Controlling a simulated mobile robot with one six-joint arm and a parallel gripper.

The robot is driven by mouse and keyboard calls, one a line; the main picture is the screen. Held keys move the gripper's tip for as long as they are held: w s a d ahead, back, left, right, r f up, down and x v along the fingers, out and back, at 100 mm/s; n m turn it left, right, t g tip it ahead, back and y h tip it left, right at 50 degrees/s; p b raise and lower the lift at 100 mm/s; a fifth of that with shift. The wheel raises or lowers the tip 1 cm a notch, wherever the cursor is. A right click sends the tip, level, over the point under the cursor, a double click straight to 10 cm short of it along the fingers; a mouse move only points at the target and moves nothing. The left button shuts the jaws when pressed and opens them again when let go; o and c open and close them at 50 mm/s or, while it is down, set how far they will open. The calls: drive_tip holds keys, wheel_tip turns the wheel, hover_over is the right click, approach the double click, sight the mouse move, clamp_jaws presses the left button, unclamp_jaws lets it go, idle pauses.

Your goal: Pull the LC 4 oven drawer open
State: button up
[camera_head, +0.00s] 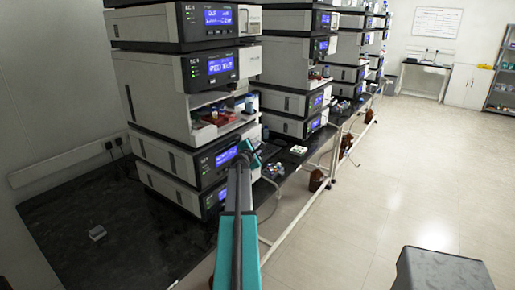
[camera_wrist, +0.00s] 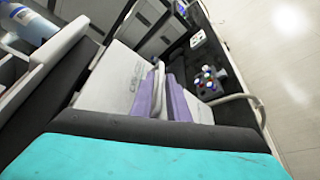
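The nearest instrument stack (camera_head: 150,70) stands on the black bench in the head view. Its upper panels carry small labels that I read as LC 4, though not surely. It has an open bay (camera_head: 215,118) with coloured items and two lower modules with blue displays. I cannot tell which front is the oven drawer. My gripper (camera_head: 248,152) is at the right side of the lower modules, largely hidden by my teal arm. In the wrist view, its two purple fingers (camera_wrist: 166,98) lie close together in front of a pale panel (camera_wrist: 112,75). Whether they grip anything is unclear.
More stacks (camera_head: 285,65) stand in a row behind to the right. Small items (camera_head: 298,149) lie on the bench by the second stack. In the wrist view, coloured-cap vials (camera_wrist: 208,80) stand near the fingers. The tiled floor (camera_head: 400,150) to the right is mostly open.

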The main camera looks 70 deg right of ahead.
drive_tip(key=shift+d, duration=0.1)
clamp_jaws()
idle(1.5)
drive_tip(key=shift+s+f, duration=0.1)
